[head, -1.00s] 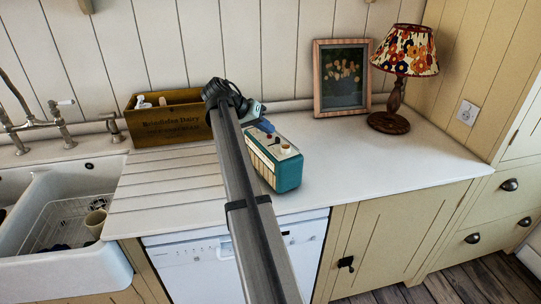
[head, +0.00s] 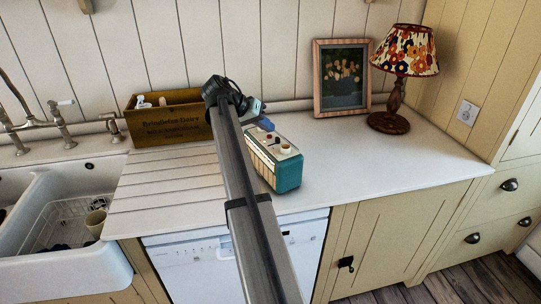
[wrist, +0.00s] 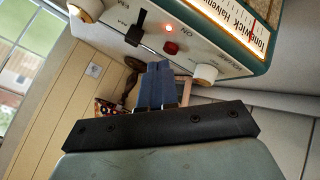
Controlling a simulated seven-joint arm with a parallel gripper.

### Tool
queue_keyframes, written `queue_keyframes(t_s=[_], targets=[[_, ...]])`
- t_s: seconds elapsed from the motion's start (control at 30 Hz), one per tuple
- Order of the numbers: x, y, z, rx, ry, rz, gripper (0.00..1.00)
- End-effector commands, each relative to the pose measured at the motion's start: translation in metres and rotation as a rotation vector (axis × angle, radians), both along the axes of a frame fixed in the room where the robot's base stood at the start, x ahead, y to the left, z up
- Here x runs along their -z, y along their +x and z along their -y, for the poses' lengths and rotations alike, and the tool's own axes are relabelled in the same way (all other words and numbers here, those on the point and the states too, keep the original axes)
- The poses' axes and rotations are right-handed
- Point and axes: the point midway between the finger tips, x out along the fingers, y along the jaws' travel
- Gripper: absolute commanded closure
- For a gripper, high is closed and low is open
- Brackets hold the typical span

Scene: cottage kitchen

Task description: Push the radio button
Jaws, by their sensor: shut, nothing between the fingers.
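The radio (head: 288,178) is a teal and cream box on the counter, with knobs on its top face. In the head view, my gripper (head: 265,124) is just above the radio's far end.
A wooden crate (head: 165,129) stands left of the radio, near the sink (head: 62,190). A framed picture (head: 341,80) and a floral lamp (head: 404,60) stand behind to the right. The counter (head: 390,165) right of the radio is clear.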

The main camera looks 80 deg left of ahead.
Motion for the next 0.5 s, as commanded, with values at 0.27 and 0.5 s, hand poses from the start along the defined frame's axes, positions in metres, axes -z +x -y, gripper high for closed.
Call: queue_keyframes(t_s=[0.27,0.5], targets=[[-0.0015,0.0000,0.0001,0.000,0.000,0.000,1.00],[-0.0090,0.0000,-0.0003,0.000,0.001,0.000,1.00]])
